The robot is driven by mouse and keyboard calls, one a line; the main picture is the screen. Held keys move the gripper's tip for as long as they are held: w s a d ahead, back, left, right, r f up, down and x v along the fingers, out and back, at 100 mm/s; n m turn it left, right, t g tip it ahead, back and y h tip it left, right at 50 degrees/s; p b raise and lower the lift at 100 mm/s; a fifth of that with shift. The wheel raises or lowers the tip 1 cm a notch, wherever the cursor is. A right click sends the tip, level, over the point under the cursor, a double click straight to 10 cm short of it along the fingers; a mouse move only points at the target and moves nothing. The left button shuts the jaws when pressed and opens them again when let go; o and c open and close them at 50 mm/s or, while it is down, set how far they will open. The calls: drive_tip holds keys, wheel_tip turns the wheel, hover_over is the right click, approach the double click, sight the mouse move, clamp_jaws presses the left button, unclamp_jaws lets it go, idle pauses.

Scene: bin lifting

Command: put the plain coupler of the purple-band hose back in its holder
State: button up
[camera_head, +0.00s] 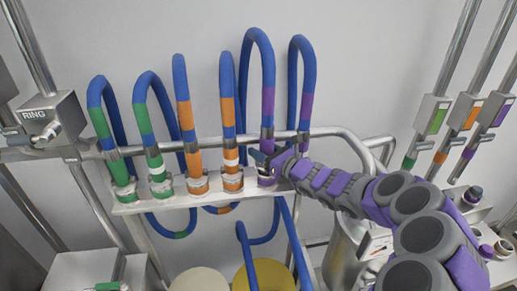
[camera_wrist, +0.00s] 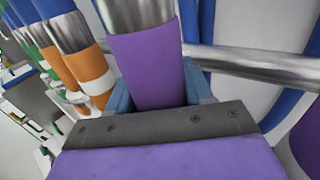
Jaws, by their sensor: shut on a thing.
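My gripper (camera_head: 270,159) is shut on the plain purple coupler (camera_wrist: 146,72) of the left purple-band hose (camera_head: 268,105). Its blue fingers (camera_wrist: 160,98) lie on both sides of the coupler, just below a metal collar (camera_wrist: 137,14). No white band shows on the visible part of this coupler. The hose loops up and over behind the rail. The holder shelf (camera_head: 150,204) runs below, and a purple-rimmed holder place (camera_head: 267,180) lies just under my gripper. My gripper hides the coupler's lower end, so I cannot tell whether it is seated.
Another purple-band hose (camera_head: 306,105) hangs close on the right. An orange coupler with a white band (camera_head: 231,163) stands close on the left, with more orange and green couplers beyond. A metal rail (camera_head: 340,131) passes behind. A steel vessel (camera_head: 345,250) stands below my arm.

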drive_tip(key=shift+d+r, duration=0.1)
drive_tip(key=shift+d, duration=0.4)
drive_tip(key=shift+a+f+b, duration=0.15)
drive_tip(key=shift+f+b, duration=0.6)
drive_tip(key=shift+f, duration=0.45)
idle(0.7)
drive_tip(key=o, duration=1.5)
drive_tip(key=shift+c, duration=0.2)
